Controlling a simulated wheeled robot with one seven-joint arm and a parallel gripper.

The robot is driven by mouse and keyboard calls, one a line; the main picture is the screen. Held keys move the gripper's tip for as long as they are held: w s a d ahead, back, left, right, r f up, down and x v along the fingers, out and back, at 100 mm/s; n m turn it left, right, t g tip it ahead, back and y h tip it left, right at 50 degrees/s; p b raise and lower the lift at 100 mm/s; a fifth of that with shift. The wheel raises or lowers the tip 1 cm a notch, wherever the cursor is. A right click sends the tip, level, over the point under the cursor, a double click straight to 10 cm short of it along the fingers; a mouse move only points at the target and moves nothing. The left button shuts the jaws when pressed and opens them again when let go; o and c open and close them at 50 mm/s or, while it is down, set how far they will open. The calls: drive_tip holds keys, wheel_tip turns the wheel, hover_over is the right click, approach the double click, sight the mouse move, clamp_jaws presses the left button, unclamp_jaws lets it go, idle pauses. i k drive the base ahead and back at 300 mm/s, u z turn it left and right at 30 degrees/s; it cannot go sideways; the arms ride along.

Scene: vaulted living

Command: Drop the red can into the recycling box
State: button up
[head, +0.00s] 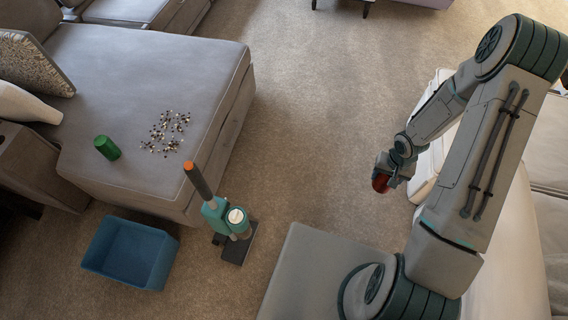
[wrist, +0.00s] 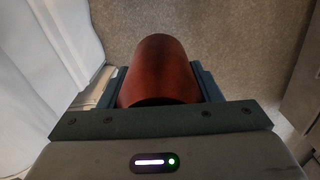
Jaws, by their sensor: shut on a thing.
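The red can (head: 380,183) is held in my gripper (head: 388,178) beside the light sofa at the right of the head view. In the wrist view the red can (wrist: 160,70) fills the space between the fingers of my gripper (wrist: 158,92), which is shut on it. The blue open box (head: 130,252) stands on the carpet at the lower left of the head view, and its visible inside looks empty. My gripper is well to the right of the box, apart from it.
A green can (head: 107,148) and scattered small dark and pale bits (head: 166,132) are on the grey couch seat (head: 150,60). A teal handheld vacuum (head: 230,220) stands on the floor between couch and my base. Carpet (head: 310,130) in the middle is clear.

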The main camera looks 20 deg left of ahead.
sight(140, 252)
drive_tip(key=z, duration=1.2)
drive_tip(key=k, duration=2.95)
drive_tip(key=u, duration=2.55)
drive_tip(key=i, duration=1.05)
